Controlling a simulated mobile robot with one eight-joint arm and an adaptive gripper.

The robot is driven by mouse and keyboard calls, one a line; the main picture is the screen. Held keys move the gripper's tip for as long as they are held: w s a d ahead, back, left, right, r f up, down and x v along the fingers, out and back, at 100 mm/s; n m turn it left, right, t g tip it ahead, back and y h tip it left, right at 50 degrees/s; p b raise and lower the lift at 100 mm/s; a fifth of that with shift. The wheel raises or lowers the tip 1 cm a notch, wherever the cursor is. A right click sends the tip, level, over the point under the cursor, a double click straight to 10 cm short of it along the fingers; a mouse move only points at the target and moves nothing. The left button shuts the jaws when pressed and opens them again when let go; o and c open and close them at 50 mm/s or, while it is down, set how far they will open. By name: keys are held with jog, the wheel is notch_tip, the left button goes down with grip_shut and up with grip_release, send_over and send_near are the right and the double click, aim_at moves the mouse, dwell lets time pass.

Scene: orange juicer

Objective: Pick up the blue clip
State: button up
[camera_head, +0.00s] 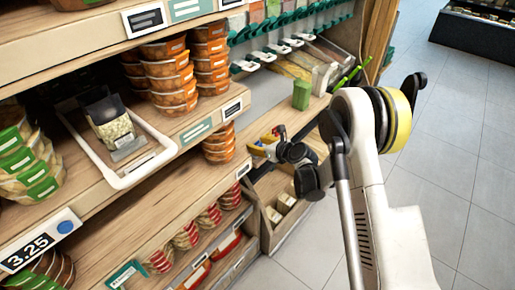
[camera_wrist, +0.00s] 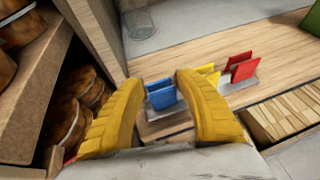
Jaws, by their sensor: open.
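The blue clip (camera_wrist: 161,94) stands upright on a grey holder in the wrist view, on a wooden shelf board. My gripper (camera_wrist: 158,80) is open, with one yellow finger on each side of the blue clip in the picture. I cannot tell how far ahead of the fingertips the clip is. A yellow clip (camera_wrist: 209,76) is partly hidden by the right finger. A red clip (camera_wrist: 239,67) stands to the right. In the head view my gripper (camera_head: 266,144) is at the lower wooden shelf, and the clips are too small to make out there.
Stacked orange tubs (camera_head: 218,142) and a shelf side wall (camera_wrist: 104,38) are close on the left. A glass (camera_wrist: 138,22) stands behind the clips. A green box (camera_head: 301,95) stands on the board. A slatted crate (camera_wrist: 283,117) is at right.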

jog(key=c, duration=0.5)
jog(key=shift+o, duration=0.2)
